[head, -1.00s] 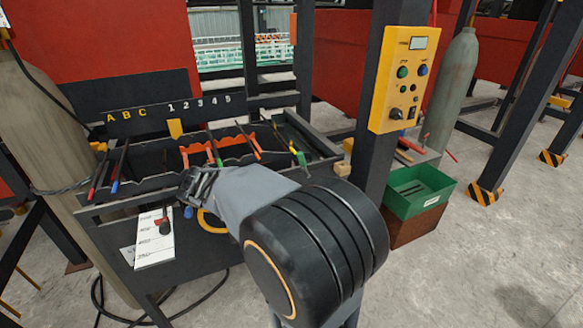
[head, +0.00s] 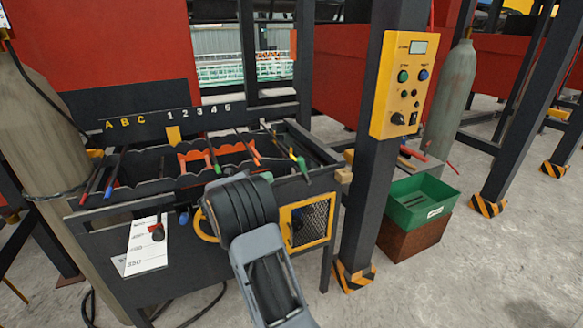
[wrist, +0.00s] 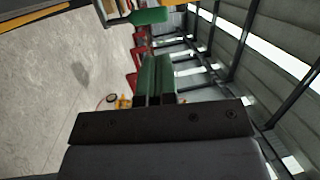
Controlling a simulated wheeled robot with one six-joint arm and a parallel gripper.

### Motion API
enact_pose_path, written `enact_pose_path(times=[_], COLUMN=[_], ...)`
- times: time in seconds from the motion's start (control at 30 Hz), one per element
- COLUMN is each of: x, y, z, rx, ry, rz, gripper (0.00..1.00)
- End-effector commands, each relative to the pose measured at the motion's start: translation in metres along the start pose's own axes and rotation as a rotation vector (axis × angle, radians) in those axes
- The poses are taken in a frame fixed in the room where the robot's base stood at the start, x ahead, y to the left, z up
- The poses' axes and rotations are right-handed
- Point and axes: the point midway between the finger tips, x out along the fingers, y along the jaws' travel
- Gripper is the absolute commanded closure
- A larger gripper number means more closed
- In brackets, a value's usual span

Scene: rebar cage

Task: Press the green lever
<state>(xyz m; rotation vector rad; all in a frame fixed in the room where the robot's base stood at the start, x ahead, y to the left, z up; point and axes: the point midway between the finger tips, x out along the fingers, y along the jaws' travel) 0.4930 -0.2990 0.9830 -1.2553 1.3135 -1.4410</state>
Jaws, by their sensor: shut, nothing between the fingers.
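In the head view, a rod with a green grip (head: 301,165) leans at the right end of the dark rack. A second green-tipped rod (head: 216,167) stands near the rack's middle. I cannot tell which is the green lever. In the wrist view my gripper (wrist: 157,62) shows two green fingers side by side, shut and empty.
The dark rack (head: 110,213) also holds red, blue and orange-tipped rods. A yellow control box (head: 404,85) hangs on a dark post to the right. A green bin (head: 420,197) sits on a brown box beside it. Gas cylinders flank the area. Open floor lies at the right.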

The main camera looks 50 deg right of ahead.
Motion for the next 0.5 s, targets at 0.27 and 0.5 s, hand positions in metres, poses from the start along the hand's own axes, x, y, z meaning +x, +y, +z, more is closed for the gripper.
enact_pose_path(times=[0.27, 0.5], x=[0.013, 0.051], y=[0.000, 0.001], z=[-0.001, -0.001], rx=[0.002, 0.003], ry=[0.003, 0.003], rz=[0.003, 0.002], gripper=[1.00, 1.00])
